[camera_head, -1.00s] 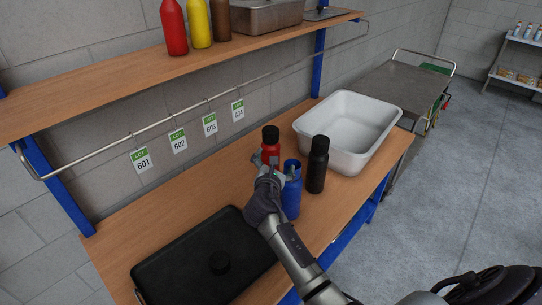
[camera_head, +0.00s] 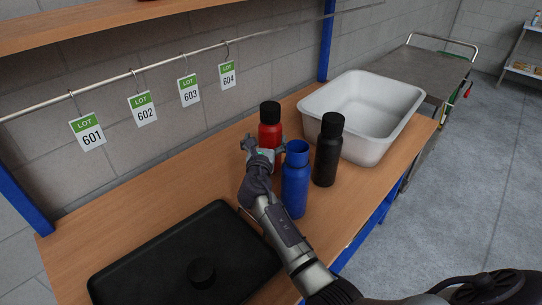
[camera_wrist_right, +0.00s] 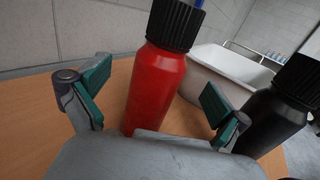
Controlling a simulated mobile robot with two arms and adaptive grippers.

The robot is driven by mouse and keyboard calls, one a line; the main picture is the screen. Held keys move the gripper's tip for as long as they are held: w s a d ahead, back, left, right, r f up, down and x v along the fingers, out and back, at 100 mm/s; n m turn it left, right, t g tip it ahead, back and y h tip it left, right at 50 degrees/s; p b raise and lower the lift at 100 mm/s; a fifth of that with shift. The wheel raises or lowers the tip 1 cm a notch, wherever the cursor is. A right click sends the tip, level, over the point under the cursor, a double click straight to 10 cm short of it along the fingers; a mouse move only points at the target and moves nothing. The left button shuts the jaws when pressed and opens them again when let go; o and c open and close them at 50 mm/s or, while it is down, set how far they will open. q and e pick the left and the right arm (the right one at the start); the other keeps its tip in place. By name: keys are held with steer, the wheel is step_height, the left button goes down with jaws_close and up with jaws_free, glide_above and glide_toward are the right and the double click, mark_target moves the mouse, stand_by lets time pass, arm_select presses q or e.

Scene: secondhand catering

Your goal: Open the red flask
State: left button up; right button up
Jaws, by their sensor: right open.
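The red flask (camera_head: 269,135) stands upright on the wooden worktop with its black ribbed cap (camera_head: 270,111) on. My right gripper (camera_head: 264,151) is open at the flask's body, below the cap. In the right wrist view, the red flask (camera_wrist_right: 158,85) stands between the spread green-padded fingers (camera_wrist_right: 157,92), with visible gaps on both sides. Its base is hidden behind the gripper's palm. My left gripper is not in view.
An open-topped blue flask (camera_head: 295,185) stands close to my right gripper, with a black capped flask (camera_head: 328,150) beside it. A white tub (camera_head: 391,137) is behind. A black tray (camera_head: 150,262) with a round black piece (camera_head: 201,272) lies front left. Lot tags (camera_head: 143,108) hang behind.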

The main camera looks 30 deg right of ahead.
mark_target(269, 113)
step_height(269, 113, down, 5)
steer(key=b, duration=0.3)
steer(key=x, duration=0.7)
steer(key=shift+w+d+r, duration=0.15)
steer(key=shift+d+r, duration=0.2)
steer(key=shift+r, duration=0.15)
steer(key=c, duration=1.4)
arm_select(q)
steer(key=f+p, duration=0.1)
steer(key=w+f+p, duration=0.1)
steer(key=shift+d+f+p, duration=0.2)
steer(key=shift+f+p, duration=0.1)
steer(key=shift+p, duration=0.05)
arm_select(e)
step_height(269, 113, up, 10)
steer(key=shift+r, duration=0.1)
steer(key=o, duration=1)
steer(key=shift+c, duration=0.2)
steer(key=c, duration=1.2)
